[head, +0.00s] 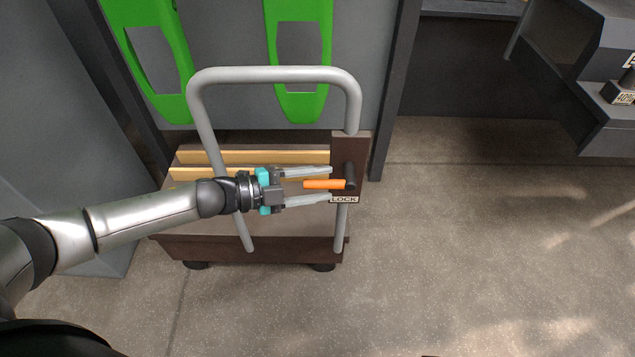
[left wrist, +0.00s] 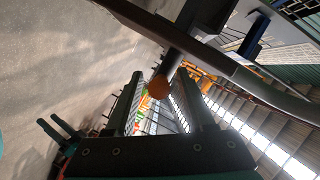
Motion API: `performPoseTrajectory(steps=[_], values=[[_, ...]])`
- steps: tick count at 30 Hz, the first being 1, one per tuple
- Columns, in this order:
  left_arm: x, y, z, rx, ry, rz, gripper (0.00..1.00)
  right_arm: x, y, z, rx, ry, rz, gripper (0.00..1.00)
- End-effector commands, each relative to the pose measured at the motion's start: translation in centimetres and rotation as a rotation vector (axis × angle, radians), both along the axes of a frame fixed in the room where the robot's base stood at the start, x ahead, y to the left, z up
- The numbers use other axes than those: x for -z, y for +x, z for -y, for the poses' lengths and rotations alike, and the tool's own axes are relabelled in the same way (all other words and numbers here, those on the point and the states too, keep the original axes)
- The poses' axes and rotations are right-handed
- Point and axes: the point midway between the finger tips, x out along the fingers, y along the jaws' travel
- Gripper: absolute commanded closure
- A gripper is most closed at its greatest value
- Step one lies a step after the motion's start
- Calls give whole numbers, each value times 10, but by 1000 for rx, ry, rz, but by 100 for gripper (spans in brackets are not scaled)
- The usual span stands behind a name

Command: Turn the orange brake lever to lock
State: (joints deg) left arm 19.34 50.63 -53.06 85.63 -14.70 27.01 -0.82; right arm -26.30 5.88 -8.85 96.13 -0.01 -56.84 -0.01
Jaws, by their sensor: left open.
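The orange brake lever (head: 322,184) points left from a dark pivot (head: 350,174) on the brown post of a cart. A sign reading LOCK (head: 344,200) sits just below the pivot. My left gripper (head: 330,185) is open, with one finger above the lever and one below it in the head view. A gap shows between the lever and each finger. In the left wrist view the lever's round orange end (left wrist: 158,87) shows between the two open fingers (left wrist: 160,95).
The cart's grey tube handle (head: 270,74) arches over its deck, and my left arm crosses its left upright. Light wooden slats (head: 250,157) lie on the deck. Green panels (head: 300,60) stand behind. The floor (head: 480,230) to the right is clear.

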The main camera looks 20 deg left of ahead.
Motion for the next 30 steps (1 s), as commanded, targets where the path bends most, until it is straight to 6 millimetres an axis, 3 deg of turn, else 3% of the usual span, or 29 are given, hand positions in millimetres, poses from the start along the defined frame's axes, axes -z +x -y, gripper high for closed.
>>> performPoseTrajectory(steps=[2, 16, 30], values=[[0, 0, 0, 0, 0, 0, 48, 0, 0, 0, 0, 0, 0, 50], [0, 0, 0, 0, -1, 1, 100, 0, 0, 0, 0, 0, 0, 50], [0, 0, 0, 1, -1, 0, 100, 1, 0, 0, 0, 0, -1, 50]])
